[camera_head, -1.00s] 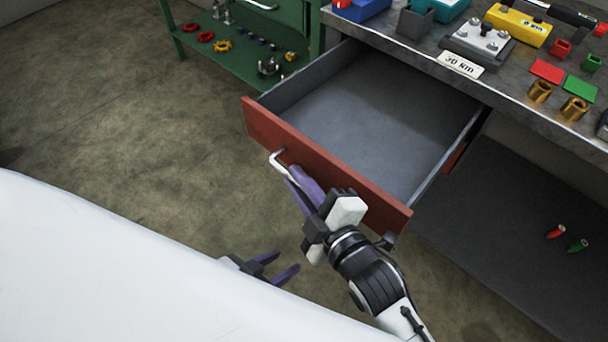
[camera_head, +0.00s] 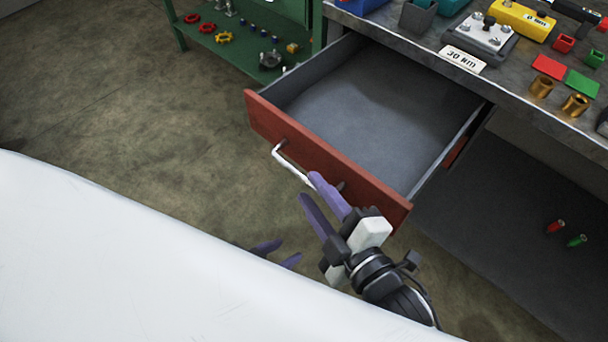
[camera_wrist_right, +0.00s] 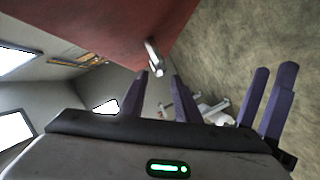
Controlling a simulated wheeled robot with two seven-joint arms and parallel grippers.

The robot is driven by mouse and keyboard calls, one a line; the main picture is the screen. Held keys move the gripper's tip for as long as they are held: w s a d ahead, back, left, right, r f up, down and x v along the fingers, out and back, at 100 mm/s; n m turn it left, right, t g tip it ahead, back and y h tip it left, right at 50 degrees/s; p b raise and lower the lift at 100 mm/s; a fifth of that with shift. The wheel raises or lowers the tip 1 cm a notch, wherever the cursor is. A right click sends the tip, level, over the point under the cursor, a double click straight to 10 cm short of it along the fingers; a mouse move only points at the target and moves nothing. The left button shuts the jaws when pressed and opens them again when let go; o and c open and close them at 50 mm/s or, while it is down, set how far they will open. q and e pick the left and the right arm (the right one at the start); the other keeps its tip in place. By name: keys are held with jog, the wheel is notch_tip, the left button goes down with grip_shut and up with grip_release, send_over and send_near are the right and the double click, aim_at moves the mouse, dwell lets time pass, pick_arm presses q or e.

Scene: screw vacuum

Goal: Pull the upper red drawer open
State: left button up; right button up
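The upper red drawer (camera_head: 330,158) stands pulled well out of the workbench in the head view, and its grey inside is empty. Its pale bar handle (camera_head: 292,166) is on the red front and also shows in the right wrist view (camera_wrist_right: 154,58). My right gripper (camera_head: 309,186) is open at the handle's near right end. In the wrist view its two purple fingers (camera_wrist_right: 156,86) are spread and empty, with the handle just beyond their tips. My left gripper (camera_head: 280,252) is lower, open and empty, partly hidden by a white surface; its fingers also show in the wrist view (camera_wrist_right: 268,98).
The workbench top (camera_head: 490,85) above the drawer holds several parts. A second red front (camera_head: 456,150) shows beneath it. A green shelf (camera_head: 235,50) with small parts stands at the upper left. The floor left of the drawer is clear.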

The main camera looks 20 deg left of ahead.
pick_arm(q)
jog(key=shift+w+r, duration=0.25)
jog(key=shift+w, duration=0.1)
pick_arm(e)
jog(key=shift+v, duration=2.2)
